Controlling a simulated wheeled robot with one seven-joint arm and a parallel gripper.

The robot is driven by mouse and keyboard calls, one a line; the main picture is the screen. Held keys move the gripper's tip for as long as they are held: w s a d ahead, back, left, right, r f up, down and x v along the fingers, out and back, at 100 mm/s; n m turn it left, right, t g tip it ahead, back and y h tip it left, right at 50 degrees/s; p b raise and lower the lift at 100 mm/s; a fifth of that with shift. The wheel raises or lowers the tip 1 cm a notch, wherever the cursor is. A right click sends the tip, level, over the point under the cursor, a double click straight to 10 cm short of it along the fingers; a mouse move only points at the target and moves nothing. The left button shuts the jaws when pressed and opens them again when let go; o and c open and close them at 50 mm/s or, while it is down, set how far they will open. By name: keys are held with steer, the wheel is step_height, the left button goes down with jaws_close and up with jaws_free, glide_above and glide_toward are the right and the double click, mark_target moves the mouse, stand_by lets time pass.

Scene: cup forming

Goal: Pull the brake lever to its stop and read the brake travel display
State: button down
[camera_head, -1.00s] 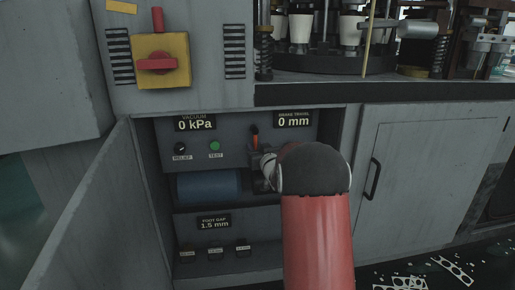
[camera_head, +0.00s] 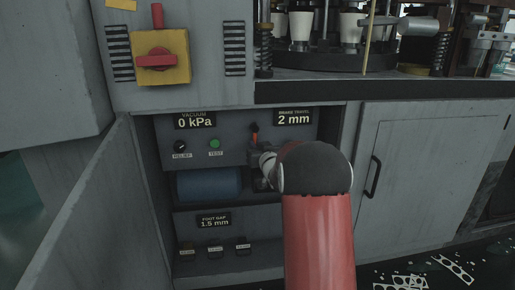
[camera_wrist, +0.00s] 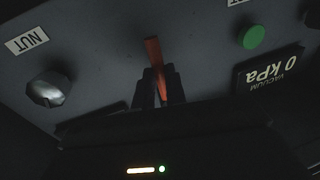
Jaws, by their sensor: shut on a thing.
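The brake lever (camera_head: 255,133) is a thin upright orange-red bar on the panel inside the open cabinet. In the wrist view the lever (camera_wrist: 154,60) stands between the dark fingers of my gripper (camera_wrist: 160,88), which is shut on it. In the head view my gripper (camera_head: 257,158) is at the lever's lower part, largely hidden by my red and black arm. The brake travel display (camera_head: 293,118), at the upper right of the panel, reads 2 mm.
The vacuum display (camera_head: 195,121) reads 0 kPa. A green test button (camera_head: 215,143) and a relief knob (camera_head: 180,146) are on the panel's left. A blue cylinder (camera_head: 208,184) lies below. The foot gap display (camera_head: 214,220) reads 1.5 mm. The open cabinet door (camera_head: 92,205) stands at left.

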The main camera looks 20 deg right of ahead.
steer(key=m+b, duration=0.1)
steer(key=a+m+b, duration=0.1)
steer(key=m+b, duration=0.1)
steer(key=shift+w+a+f+t, duration=0.1)
steer(key=shift+w+f+t, duration=0.1)
steer(key=shift+t, duration=0.1)
steer(key=shift+a+r+m+b, duration=0.1)
steer(key=shift+a+m+b, duration=0.35)
steer(key=shift+m+b, duration=0.45)
steer(key=m+b, duration=0.1)
steer(key=a+m+b, duration=0.1)
steer(key=m, duration=0.1)
steer(key=shift+w+r+h, duration=0.2)
steer(key=shift+r+h, duration=0.15)
steer(key=shift+h, duration=0.05)
steer(key=m+b, duration=0.1)
steer(key=a+r+m+h+b, duration=0.1)
steer(key=m, duration=0.1)
steer(key=shift+w+m+t, duration=0.15)
steer(key=shift+m+t, duration=0.15)
steer(key=shift+r+m+b, duration=0.35)
steer(key=shift+m+b, duration=0.1)
steer(key=shift+m, duration=0.05)
steer(key=shift+a+r, duration=0.1)
steer(key=shift+r, duration=0.2)
steer(key=c, duration=1.4)
jaws_free()
steer(key=shift+a, duration=0.15)
steer(key=shift+c, duration=0.2)
steer(key=shift+f, duration=0.1)
